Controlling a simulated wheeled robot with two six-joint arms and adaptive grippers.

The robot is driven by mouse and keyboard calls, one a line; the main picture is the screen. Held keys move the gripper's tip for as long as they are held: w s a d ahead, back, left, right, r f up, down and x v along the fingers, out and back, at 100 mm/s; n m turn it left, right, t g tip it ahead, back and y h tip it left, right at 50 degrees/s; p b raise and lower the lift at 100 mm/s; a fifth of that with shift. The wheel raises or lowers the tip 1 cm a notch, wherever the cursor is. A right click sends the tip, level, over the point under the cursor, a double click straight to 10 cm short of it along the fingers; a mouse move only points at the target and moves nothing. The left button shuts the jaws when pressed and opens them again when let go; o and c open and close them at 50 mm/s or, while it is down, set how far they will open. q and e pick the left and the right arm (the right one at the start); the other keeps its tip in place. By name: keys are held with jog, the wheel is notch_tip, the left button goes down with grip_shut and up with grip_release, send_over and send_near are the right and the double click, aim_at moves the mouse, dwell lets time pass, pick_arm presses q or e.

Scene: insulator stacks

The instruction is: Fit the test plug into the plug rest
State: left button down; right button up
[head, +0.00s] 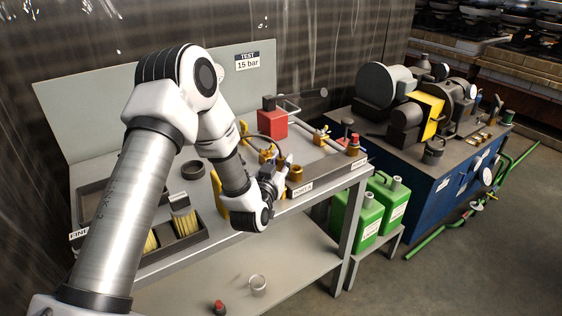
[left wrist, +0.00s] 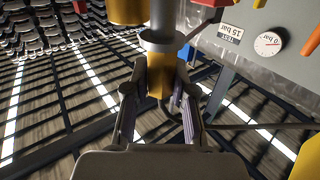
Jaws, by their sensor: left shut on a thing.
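My left gripper (head: 274,178) is at the front edge of the bench, beside a short brass cylinder (head: 295,173). In the left wrist view its two fingers (left wrist: 160,88) are shut on a brass-coloured piece with a grey collar (left wrist: 160,72), which I take to be the test plug. The held piece is mostly hidden by the gripper in the head view. A yellow-brass cylinder (left wrist: 128,10) hangs close by at the top of the left wrist view. I cannot tell which part is the plug rest. My right gripper is not in view.
A red block (head: 272,122) and brass fittings (head: 321,136) stand behind the gripper on the bench. A tray with yellow-bristled brushes (head: 187,222) is at the left. Green cans (head: 388,200) and a blue machine cabinet (head: 440,199) stand to the right.

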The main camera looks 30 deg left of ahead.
pick_arm(q)
jog(key=shift+f+b, duration=0.4)
jog(key=shift+f, duration=0.25)
jog(key=c, duration=0.9)
grip_release()
jog(key=shift+s, duration=0.15)
jog(key=v, duration=1.1)
jog(key=shift+s+d, duration=0.2)
jog(key=shift+s, duration=0.15)
